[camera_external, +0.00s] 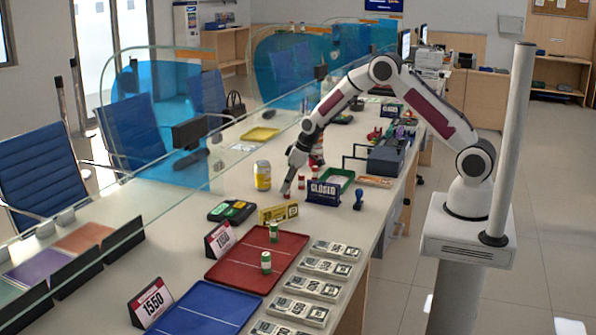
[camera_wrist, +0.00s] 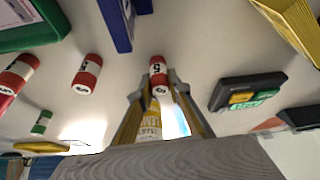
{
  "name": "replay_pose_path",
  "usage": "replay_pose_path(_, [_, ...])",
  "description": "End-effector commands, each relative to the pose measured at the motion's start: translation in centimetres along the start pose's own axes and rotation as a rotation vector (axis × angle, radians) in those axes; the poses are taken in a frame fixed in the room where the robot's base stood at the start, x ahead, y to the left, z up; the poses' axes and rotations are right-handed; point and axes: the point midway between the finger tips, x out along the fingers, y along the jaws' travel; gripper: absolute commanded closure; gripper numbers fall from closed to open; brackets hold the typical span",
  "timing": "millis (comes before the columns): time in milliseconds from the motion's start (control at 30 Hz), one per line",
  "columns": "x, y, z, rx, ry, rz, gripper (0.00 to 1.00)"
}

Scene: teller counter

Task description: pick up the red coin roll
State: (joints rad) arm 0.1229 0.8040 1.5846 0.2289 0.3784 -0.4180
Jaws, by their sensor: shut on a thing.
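A red coin roll with a white band (camera_wrist: 158,77) stands between the two fingertips of my gripper (camera_wrist: 158,92) in the wrist view. The fingers are shut on it from both sides. In the external view my gripper (camera_external: 287,194) is low over the counter, left of the blue CLOSED sign (camera_external: 323,192), and hides most of the held roll. Whether the roll touches the counter is unclear. Another red coin roll (camera_wrist: 87,73) stands apart to the left in the wrist view, and one more (camera_wrist: 15,75) is at the left edge.
A yellow can (camera_external: 262,175) stands left of my gripper. A yellow block-like sign (camera_external: 278,213) and a black device with green (camera_external: 231,211) are nearer the camera. A green tray (camera_external: 337,180) lies behind the CLOSED sign. Green rolls stand on the red tray (camera_external: 240,275).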

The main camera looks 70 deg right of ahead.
Motion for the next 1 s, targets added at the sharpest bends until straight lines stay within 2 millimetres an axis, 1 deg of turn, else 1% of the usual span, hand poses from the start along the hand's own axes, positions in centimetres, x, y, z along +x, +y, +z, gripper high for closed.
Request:
replay_pose_path(167, [-1.2,0.0,-0.6,0.000,0.004,0.001,1.00])
replay_pose_path(267, [-2.3,0.0,-1.1,0.000,0.005,0.001,1.00])
replay_pose_path(600, [-6.8,0.0,-2.9,0.000,0.004,0.001,1.00])
replay_pose_path(700, [-7.8,0.0,-3.4,0.000,0.004,0.001,1.00])
replay_pose_path(833, [-8.7,0.0,-3.7,0.000,0.003,0.001,1.00])
replay_pose_path(1000, [-9.1,0.0,-3.8,0.000,0.001,0.000,1.00])
